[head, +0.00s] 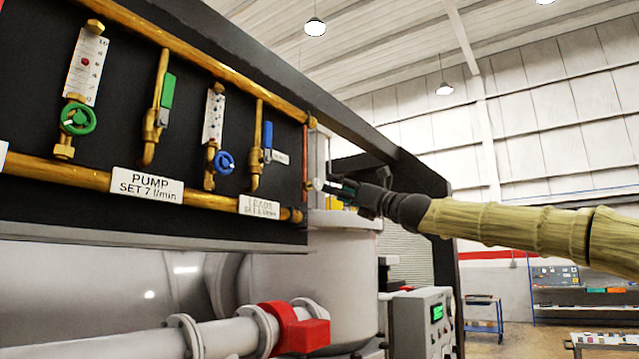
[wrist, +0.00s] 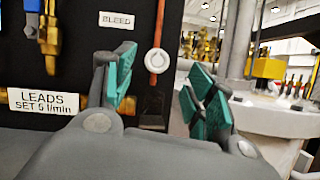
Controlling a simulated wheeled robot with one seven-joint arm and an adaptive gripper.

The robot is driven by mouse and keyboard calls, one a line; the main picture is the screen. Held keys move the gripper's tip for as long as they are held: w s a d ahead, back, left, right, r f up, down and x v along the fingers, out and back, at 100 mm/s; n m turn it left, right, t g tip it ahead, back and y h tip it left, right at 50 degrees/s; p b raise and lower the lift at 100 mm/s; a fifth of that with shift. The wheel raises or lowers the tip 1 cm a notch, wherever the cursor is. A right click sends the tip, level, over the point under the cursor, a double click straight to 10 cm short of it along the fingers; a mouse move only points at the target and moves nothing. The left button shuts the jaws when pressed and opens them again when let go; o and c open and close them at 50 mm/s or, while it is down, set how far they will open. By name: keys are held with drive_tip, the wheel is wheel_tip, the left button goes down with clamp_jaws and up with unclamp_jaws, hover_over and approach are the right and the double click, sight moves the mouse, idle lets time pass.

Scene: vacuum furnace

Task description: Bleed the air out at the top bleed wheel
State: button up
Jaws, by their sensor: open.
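A small round white wheel (wrist: 157,61) sits on a vertical copper pipe (wrist: 159,25) in the wrist view, just right of a white plate reading BLEED (wrist: 117,19). My gripper (wrist: 161,72) is open, its teal-padded fingers apart with the wheel seen in the gap between them. Nothing is held. I cannot tell exactly how far the wheel is from the fingertips. In the head view my gripper (head: 338,189) is at the right end of the black panel, beside the copper pipe (head: 305,155). A small pale piece at its tip may be the wheel.
Left of the pipe are a green wheel (head: 77,118), a blue wheel (head: 224,161) and green and blue levers on brass pipes. The LEADS plate (wrist: 48,103) is low left. A pale furnace vessel (head: 345,260) stands below; open room lies to the right.

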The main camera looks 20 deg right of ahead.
sight(319, 186)
drive_tip(key=x, duration=0.2)
drive_tip(key=p+x, duration=0.1)
drive_tip(key=x, duration=0.1)
drive_tip(key=f+x, duration=0.1)
drive_tip(key=x, duration=0.1)
drive_tip(key=shift+a, duration=0.3)
drive_tip(key=shift+w+a+r+p, duration=0.1)
drive_tip(key=shift+w+r+p, duration=0.2)
drive_tip(key=shift+r+p, duration=0.1)
drive_tip(key=shift+w+a, duration=0.45)
drive_tip(key=shift+w, duration=0.2)
drive_tip(key=shift+s+d+r, duration=0.1)
drive_tip(key=shift+s+d, duration=0.05)
drive_tip(key=shift+s, duration=0.05)
drive_tip(key=shift+c, duration=0.3)
drive_tip(key=c, duration=1)
